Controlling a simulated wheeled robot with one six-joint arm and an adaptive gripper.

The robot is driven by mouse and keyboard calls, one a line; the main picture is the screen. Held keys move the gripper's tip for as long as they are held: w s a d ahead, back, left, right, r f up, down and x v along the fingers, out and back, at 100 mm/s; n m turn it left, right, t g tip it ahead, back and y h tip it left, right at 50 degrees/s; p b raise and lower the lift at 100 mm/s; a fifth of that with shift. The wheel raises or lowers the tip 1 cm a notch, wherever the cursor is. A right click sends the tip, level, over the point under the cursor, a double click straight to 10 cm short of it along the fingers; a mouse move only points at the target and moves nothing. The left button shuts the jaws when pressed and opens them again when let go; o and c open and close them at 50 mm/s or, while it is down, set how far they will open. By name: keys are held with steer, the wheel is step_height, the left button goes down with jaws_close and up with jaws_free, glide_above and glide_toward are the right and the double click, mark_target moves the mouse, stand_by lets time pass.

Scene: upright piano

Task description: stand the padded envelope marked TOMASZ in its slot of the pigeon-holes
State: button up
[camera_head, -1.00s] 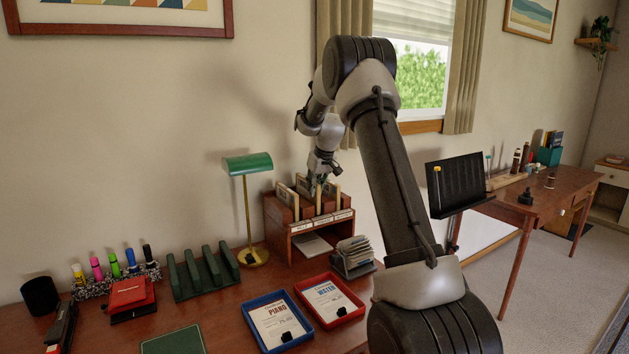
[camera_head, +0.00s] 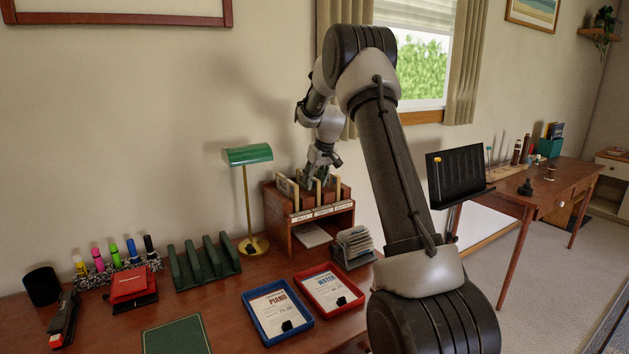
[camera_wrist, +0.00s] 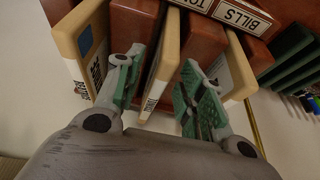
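The red-brown pigeon-holes (camera_head: 277,222) stand at the back of the desk, with padded envelopes upright in the top slots. A tan envelope (camera_wrist: 164,62) stands on edge in the middle slot, between two red-brown dividers, behind a label of which only "TO" shows. Its face is seen too edge-on to read a name. My gripper (camera_wrist: 160,80) is above the slots, its green-padded fingers on either side of this envelope, with gaps between pads and envelope. It also shows in the head view (camera_head: 318,178). Two more envelopes stand to the left (camera_wrist: 85,50) and right (camera_wrist: 232,68).
A green lamp (camera_head: 247,156) stands left of the pigeon-holes and a card file (camera_head: 354,245) to their right. A blue tray (camera_head: 262,332) and red tray (camera_head: 345,303) lie in front. The neighbouring envelopes and dividers are close to my fingers.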

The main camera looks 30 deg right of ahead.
steer(key=v, duration=1.1)
steer(key=shift+s+r, duration=0.15)
steer(key=shift+r, duration=0.2)
steer(key=s+a+f+m+g, duration=0.2)
steer(key=s+f, duration=0.3)
steer(key=s, duration=0.3)
steer(key=s+a+r, duration=0.2)
steer(key=s+a, duration=0.2)
steer(key=s, duration=0.7)
steer(key=s+a+r+n+t, duration=0.1)
steer(key=s+a, duration=0.3)
steer(key=s, duration=0.8)
steer(key=s+a+r, duration=0.3)
steer(key=s+a, duration=0.1)
steer(key=s, duration=0.8)
steer(key=shift+n+t, duration=0.3)
steer(key=shift+t, duration=0.1)
